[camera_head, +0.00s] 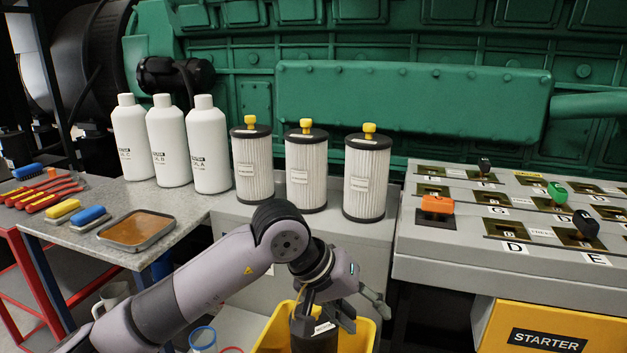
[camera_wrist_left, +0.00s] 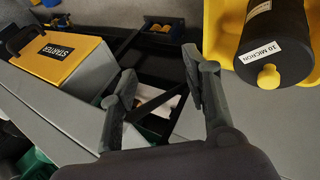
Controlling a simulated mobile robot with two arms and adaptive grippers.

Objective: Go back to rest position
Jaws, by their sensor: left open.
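My left gripper (camera_head: 361,309) hangs low at the front middle of the head view, above and beside a yellow bin (camera_head: 272,335). In the left wrist view the two fingers of the left gripper (camera_wrist_left: 160,64) are spread apart with nothing between them. A black cylinder (camera_head: 314,338) with a white label stands in the bin, partly hidden by the gripper. In the left wrist view the black cylinder (camera_wrist_left: 280,35) has a yellow knob and a "10 MICRON" label, right of the fingers and apart from them. My right gripper is not in view.
Three white filters (camera_head: 306,170) with yellow knobs stand on a grey ledge behind my arm. White bottles (camera_head: 168,145), brushes (camera_head: 88,217) and a tray (camera_head: 137,231) sit on the left table. A lever panel (camera_head: 500,225) and yellow STARTER box (camera_head: 550,330) are at right.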

